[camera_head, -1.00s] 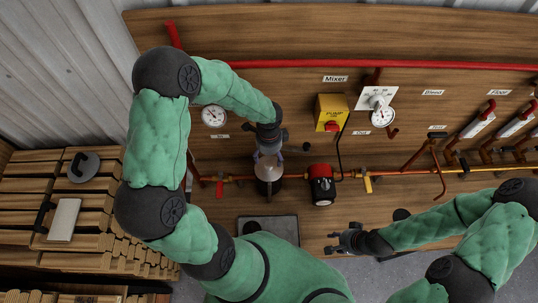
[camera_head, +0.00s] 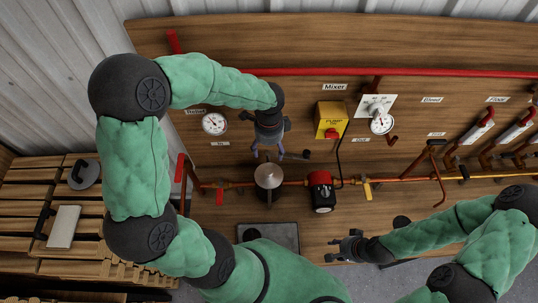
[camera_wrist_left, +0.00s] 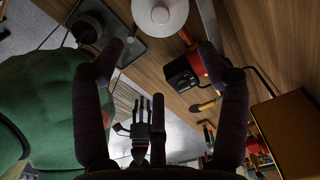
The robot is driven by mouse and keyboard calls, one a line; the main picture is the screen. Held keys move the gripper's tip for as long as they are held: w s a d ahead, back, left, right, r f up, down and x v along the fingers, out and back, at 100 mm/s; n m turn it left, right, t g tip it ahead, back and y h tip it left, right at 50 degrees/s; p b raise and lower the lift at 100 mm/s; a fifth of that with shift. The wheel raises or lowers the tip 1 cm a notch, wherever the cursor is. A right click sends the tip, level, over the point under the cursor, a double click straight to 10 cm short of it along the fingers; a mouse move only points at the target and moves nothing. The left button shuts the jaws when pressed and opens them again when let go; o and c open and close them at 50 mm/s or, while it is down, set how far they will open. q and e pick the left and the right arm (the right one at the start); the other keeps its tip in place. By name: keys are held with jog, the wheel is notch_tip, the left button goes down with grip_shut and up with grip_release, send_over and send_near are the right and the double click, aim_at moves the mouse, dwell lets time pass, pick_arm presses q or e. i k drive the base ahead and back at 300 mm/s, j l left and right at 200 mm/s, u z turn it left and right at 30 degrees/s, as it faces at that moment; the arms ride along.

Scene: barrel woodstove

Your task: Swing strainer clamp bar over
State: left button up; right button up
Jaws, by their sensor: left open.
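The strainer (camera_head: 268,182) is a dark upright body with a pale conical lid, set in the red pipe line left of the red pump. Its round lid (camera_wrist_left: 160,14) also shows at the top of the left wrist view. My left gripper (camera_head: 268,157) is open just behind and above the lid, fingers pointing down, with nothing between them. A short dark bar (camera_head: 298,155) with a knob shows right of its fingers; I cannot tell for certain that it is the clamp bar. My right gripper (camera_head: 341,247) is open and empty at the lower middle, well away from the strainer.
The red and black pump (camera_head: 321,190) stands close right of the strainer. A yellow pump switch box (camera_head: 331,118), gauge (camera_head: 214,124) and red overhead pipe (camera_head: 400,72) are on the wooden board. A grey plate (camera_head: 268,229) lies in front.

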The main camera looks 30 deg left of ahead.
aim_at(305, 156)
jog(key=k, duration=1)
